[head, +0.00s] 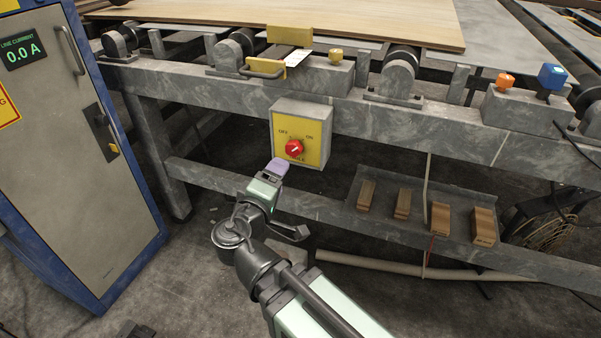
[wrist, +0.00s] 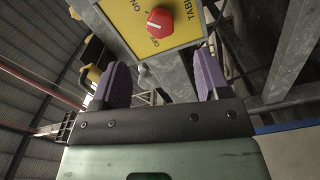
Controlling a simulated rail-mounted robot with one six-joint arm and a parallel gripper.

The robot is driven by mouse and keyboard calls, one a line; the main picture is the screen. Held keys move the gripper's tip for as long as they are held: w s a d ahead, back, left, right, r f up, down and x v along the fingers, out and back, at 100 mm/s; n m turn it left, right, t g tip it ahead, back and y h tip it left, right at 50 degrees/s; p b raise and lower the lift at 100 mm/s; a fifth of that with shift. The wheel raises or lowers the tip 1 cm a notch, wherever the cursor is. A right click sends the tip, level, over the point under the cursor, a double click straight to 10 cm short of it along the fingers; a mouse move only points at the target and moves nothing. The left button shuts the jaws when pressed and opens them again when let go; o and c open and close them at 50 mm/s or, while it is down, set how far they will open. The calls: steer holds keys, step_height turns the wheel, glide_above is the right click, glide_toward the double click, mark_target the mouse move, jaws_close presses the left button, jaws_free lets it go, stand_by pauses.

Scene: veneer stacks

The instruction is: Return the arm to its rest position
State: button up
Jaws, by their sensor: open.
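My gripper (head: 277,168) is just below and left of the red rotary knob (head: 294,148) on the yellow switch plate (head: 313,156). In the wrist view my gripper (wrist: 162,78) has its two purple finger pads wide apart, with nothing held between them. The red knob (wrist: 160,22) shows beyond the fingertips there, apart from them. The plate carries OFF and ON marks; I cannot tell for sure which one the knob points to. My arm reaches up from the bottom of the head view, bent at the wrist.
A grey steel frame (head: 225,91) bears rollers and a wood sheet (head: 330,18). A low tray (head: 352,200) with several wood blocks is at right. A blue-edged cabinet (head: 75,200) reading 0.0 A stands left.

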steer(key=shift+s+a, duration=0.1)
steer(key=shift+a, duration=0.05)
steer(key=s+d+f+m+g+y+p, duration=0.25)
steer(key=s+d+f+m+g, duration=0.2)
steer(key=d+f+g, duration=0.65)
steer(key=d+r+m+g+y+p, duration=0.1)
steer(key=d+m+g+y+p, duration=0.45)
steer(key=d, duration=0.55)
step_height(320, 180, up, 37)
steer(key=a+h+p, duration=0.1)
steer(key=p, duration=3.5)
steer(key=shift+s+r+m+p, duration=0.2)
steer(key=shift+s+m+p, duration=0.1)
